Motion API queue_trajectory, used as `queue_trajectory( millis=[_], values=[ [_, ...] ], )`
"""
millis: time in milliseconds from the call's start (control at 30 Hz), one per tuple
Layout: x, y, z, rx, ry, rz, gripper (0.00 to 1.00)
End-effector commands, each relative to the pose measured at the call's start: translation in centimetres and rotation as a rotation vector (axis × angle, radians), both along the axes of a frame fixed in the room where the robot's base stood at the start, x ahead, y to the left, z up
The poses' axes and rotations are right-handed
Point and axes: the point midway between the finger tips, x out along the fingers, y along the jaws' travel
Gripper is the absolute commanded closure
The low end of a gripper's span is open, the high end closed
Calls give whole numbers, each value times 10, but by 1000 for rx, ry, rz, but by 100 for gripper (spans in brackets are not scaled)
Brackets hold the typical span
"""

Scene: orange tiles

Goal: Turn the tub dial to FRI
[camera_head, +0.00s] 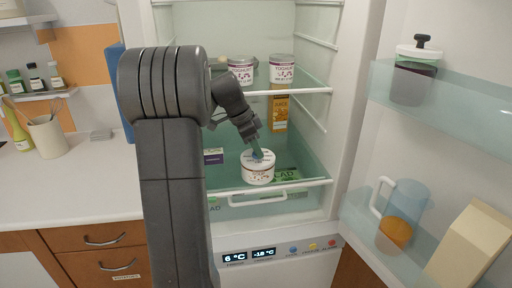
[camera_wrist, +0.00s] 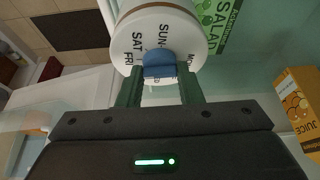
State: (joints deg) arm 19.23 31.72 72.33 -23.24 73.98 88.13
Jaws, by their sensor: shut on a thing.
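The white tub (camera_head: 258,173) stands upright on the lower glass shelf inside the open fridge. Its round white lid dial (camera_wrist: 137,22) fills the upper middle of the wrist view, with SUN, SAT and FRI on its left side and part of MON at right. A blue knob (camera_wrist: 158,62) sits in the dial's middle. My gripper (camera_head: 257,151) reaches down onto the tub from above. In the wrist view its two green fingers (camera_wrist: 160,82) are shut on the knob, one at each side. Some day words are hidden behind the knob and fingers.
Two yoghurt tubs (camera_head: 241,70) (camera_head: 282,69) stand on the upper shelf. A juice carton (camera_head: 279,113) stands behind the tub, and a green salad pack (camera_head: 287,175) lies at its right. The fridge door at right holds a jug (camera_head: 404,208) and a jar (camera_head: 413,82).

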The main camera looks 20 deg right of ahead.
Motion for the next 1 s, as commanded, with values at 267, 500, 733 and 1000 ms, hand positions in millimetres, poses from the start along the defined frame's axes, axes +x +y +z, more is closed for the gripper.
queue_trajectory(
  millis=[267,500,733,1000],
  values=[
    [0,0,0,0,0,1,45],
    [0,0,0,0,0,8,45],
    [-2,0,-1,1,0,126,45],
    [-4,0,0,0,-1,382,45]
  ],
)
